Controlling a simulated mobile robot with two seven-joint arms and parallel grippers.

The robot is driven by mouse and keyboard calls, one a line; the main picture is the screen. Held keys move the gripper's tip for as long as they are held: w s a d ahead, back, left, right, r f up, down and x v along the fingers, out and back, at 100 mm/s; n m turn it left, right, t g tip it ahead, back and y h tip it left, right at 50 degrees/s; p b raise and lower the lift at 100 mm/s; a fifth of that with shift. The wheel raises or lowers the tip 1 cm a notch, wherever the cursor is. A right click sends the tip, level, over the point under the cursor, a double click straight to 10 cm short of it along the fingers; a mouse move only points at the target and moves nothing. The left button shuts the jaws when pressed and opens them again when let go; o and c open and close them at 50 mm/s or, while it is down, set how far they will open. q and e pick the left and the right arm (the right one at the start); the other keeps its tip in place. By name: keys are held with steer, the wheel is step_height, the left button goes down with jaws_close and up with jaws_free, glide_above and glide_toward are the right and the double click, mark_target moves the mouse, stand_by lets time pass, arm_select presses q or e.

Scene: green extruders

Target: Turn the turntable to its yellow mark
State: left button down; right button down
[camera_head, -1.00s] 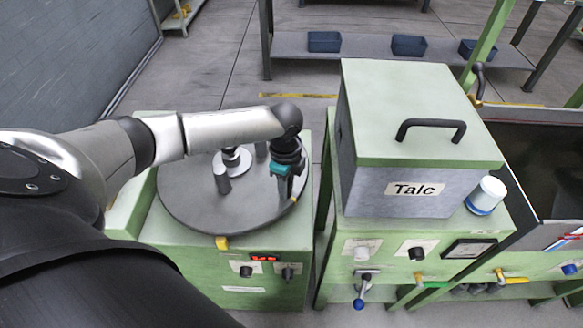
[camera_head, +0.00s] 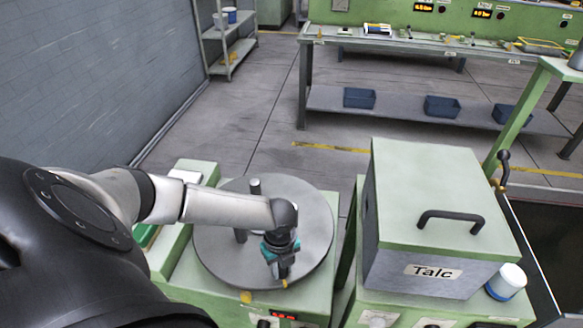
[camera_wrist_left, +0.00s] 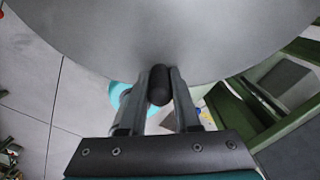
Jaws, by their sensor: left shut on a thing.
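The turntable (camera_head: 215,255) is a round grey disc on a green cabinet, with upright pegs on its top. A yellow mark (camera_head: 247,297) sits at the cabinet's front edge beside the rim. A small yellowish spot (camera_head: 285,284) shows at the disc's rim, just below my left gripper. My left gripper (camera_head: 281,268) is over the front right part of the disc. In the left wrist view its fingers (camera_wrist_left: 160,98) are shut on a dark round-ended peg (camera_wrist_left: 160,82). My arm hides part of the disc's middle. My right gripper is not in view.
A workbench (camera_head: 400,45) with blue bins (camera_head: 359,98) below stands behind. Floor is clear between.

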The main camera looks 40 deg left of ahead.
mark_target(246, 277)
arm_select(q)
steer(key=s+a+m, duration=0.1)
steer(key=s+a+m+p, duration=0.1)
steer(key=s, duration=0.1)
steer(key=shift+s+a, duration=0.15)
steer(key=shift+s+a+m+p, duration=0.45)
steer(key=shift+s+a+m, duration=0.55)
steer(key=shift+m, duration=0.1)
steer(key=shift+s+a, duration=0.55)
steer(key=shift+a, duration=0.35)
steer(key=shift+a, duration=0.1)
steer(key=c, duration=0.6)
jaws_free()
step_height(246, 277, up, 15)
steer(key=shift+r+p, duration=0.15)
steer(key=shift+p, duration=0.95)
